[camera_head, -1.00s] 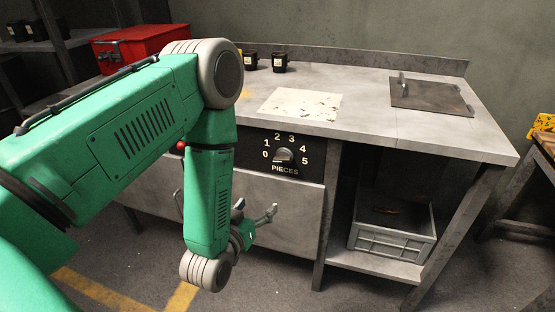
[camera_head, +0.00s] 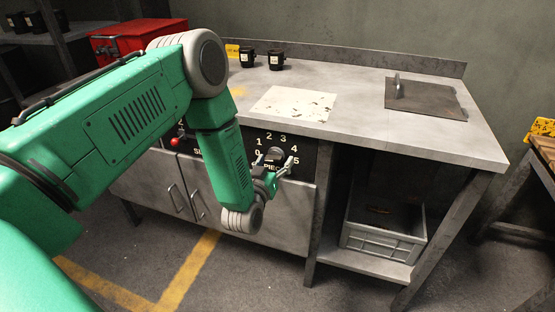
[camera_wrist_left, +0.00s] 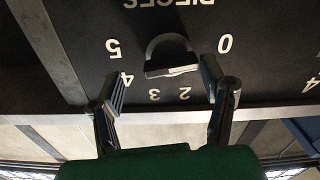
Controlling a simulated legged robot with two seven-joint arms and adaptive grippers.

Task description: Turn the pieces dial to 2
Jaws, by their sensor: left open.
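The pieces dial (camera_head: 275,154) is a grey knob on the black panel on the bench front, ringed by the numbers 0 to 5. Part of the PIECES label is hidden behind my left gripper (camera_head: 272,167). The left gripper is open just in front of the dial. In the left wrist view the picture is upside down, and the knob (camera_wrist_left: 168,57) shows between and beyond the two spread fingertips (camera_wrist_left: 163,82). The fingers look apart from the knob. I cannot tell for sure which number it points to. My right gripper is not in view.
A red button (camera_head: 174,142) sits left on the panel. Cabinet doors with handles (camera_head: 197,202) lie below. A grey crate (camera_head: 383,240) is on the lower shelf. On the bench top are two black cups (camera_head: 277,60), a pale sheet (camera_head: 292,103) and a dark plate with a handle (camera_head: 425,97).

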